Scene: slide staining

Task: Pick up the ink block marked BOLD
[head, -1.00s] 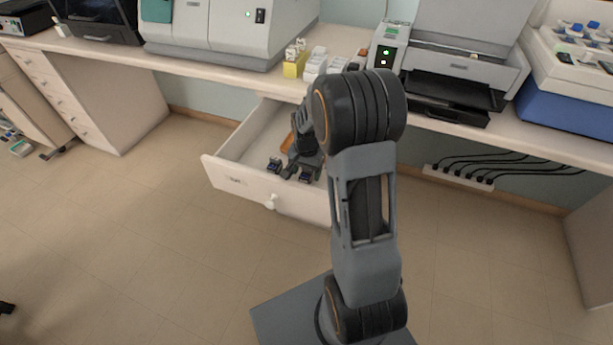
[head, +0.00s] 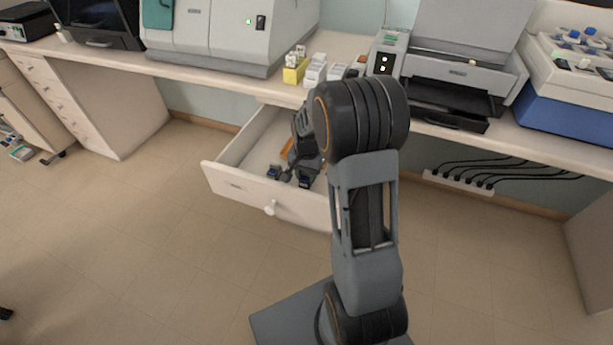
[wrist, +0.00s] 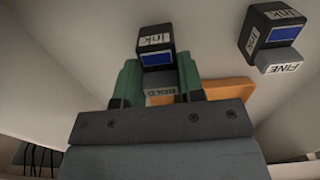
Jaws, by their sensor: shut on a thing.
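The ink block marked BOLD (wrist: 157,57) is dark with a blue face and white labels; its lower label is partly covered in the wrist view. My gripper (wrist: 158,80) has its two green fingers shut on the sides of this block. In the head view my gripper (head: 303,170) reaches down into the open drawer, and the held block (head: 304,183) shows at its tip. I cannot tell whether the block touches the drawer floor. A similar block marked FINE (wrist: 275,38) stands apart, to the right in the wrist view; in the head view it (head: 274,171) is left of my gripper.
The open white drawer (head: 232,186) has walls close around my gripper. An orange item (wrist: 228,91) lies inside near the gripper. The counter (head: 205,77) above carries a printer (head: 465,68), a yellow box (head: 294,73) and machines. The floor in front is clear.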

